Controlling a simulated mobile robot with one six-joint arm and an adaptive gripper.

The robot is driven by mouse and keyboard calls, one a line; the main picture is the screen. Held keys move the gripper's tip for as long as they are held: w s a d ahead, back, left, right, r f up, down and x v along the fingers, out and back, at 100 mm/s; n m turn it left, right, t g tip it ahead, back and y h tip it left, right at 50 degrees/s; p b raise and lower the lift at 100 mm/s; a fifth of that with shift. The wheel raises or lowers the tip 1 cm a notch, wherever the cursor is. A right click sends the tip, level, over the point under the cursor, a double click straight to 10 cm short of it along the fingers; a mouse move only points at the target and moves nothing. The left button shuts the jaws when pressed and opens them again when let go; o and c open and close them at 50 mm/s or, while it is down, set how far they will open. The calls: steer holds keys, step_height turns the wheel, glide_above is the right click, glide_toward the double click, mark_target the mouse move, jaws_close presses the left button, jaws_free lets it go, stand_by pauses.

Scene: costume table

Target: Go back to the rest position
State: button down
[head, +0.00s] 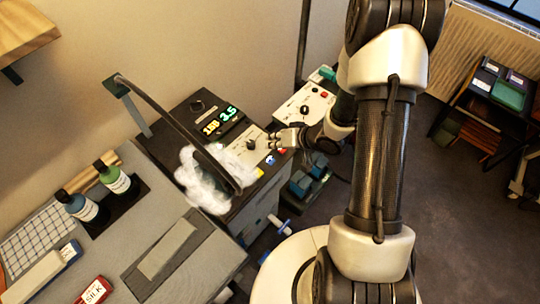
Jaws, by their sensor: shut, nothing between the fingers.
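My gripper (275,140) is shut and empty at the centre of the head view. It points left, close to the right side of a dark machine (192,107) with a lit display and a knob panel. I cannot tell whether the fingertips touch the panel. My arm rises from the base at the lower right and bends down to the wrist behind.
White fluffy material (205,188) lies against the machine under a black curved arm (165,118). A grey table (205,270) at left holds a green bottle (117,180) and a blue bottle (82,207). A dark shelf (480,115) stands far right. Open floor (460,220) lies right.

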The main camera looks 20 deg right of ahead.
stand_by(0.3)
steer(key=shift+r, duration=0.15)
steer(key=w+d+r+h+b, duration=0.2)
steer(key=d+r+h, duration=0.35)
steer(key=r, duration=0.35)
steer(key=s+d+r+h+b, duration=0.25)
steer(key=s+r, duration=0.25)
steer(key=r, duration=0.4)
steer(key=s+a+r+g, duration=0.1)
steer(key=s+a+r, duration=0.1)
steer(key=s, duration=0.5)
steer(key=s+a+r+y+b, duration=0.1)
steer(key=s+a+r, duration=0.1)
steer(key=s+a, duration=0.2)
steer(key=s+a+r+n+g+y, duration=0.1)
steer(key=s+a+r, duration=0.1)
steer(key=s, duration=0.8)
steer(key=shift+s+a+g+b, duration=0.25)
steer(key=shift+a+g+b, duration=0.05)
steer(key=shift+a, duration=0.1)
